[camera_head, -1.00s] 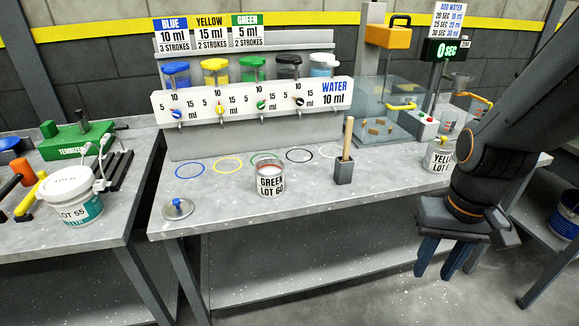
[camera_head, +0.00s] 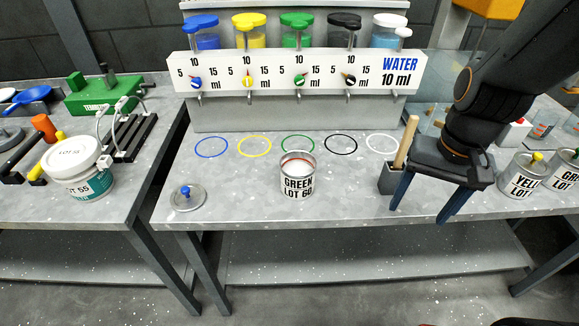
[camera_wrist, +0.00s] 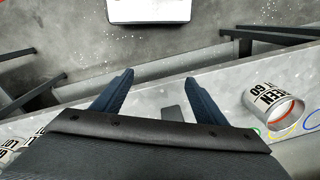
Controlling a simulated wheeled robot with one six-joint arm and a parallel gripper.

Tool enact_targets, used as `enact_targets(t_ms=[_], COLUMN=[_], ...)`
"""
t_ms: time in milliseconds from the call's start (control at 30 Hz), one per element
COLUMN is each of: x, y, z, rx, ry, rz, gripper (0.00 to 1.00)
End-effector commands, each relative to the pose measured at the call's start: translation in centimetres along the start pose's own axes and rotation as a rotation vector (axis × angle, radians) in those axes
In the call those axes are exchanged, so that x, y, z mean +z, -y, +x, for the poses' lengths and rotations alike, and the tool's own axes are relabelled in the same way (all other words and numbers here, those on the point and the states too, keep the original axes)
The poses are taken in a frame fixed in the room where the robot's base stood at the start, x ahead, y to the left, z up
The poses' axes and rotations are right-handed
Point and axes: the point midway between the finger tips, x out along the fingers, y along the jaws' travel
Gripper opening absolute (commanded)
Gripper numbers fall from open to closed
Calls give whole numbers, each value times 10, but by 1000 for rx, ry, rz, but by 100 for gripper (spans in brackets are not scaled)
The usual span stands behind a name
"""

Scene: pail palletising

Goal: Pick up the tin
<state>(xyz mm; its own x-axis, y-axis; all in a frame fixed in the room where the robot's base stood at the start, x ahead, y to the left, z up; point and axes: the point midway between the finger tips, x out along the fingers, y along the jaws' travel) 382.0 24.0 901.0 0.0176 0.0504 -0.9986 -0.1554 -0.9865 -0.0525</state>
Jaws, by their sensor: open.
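The open tin (camera_head: 298,176), labelled GREEN LOT 60, stands upright on the grey bench, in front of the green ring, with pale contents inside. It also shows at the right of the wrist view (camera_wrist: 272,106). My gripper (camera_head: 415,215) hangs fingers down at the bench's front, to the right of the tin and apart from it. Its two blue fingers are spread and nothing is between them; they also show in the wrist view (camera_wrist: 160,92).
A grey holder (camera_head: 391,180) with a wooden stick stands close beside my gripper. A lid with a blue knob (camera_head: 187,196) lies left of the tin. The dispenser panel (camera_head: 290,75) stands behind. A YELLOW tin (camera_head: 521,178) is at right. A white pail (camera_head: 80,172) stands on the left bench.

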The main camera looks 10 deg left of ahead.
Motion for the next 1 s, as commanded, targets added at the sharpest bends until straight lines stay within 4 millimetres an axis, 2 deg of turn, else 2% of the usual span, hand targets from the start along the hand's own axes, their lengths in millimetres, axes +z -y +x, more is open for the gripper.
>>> enact_targets(t_ms=[33, 100, 300, 400, 500, 700, 1000], x=[-4, -12, -35, -40, -43, -45, -43], y=[18, 49, 152, 192, 220, 243, 252], z=[-8, -13, -20, -19, -16, -6, 22], rx=[-28, -79, -203, -234, -248, -254, -253], ry=[8, 28, 134, 194, 239, 278, 279], rz=[90, 286, 928, 1197, 1385, 1540, 1543], gripper=[75, 82, 82, 82, 82, 82, 82])
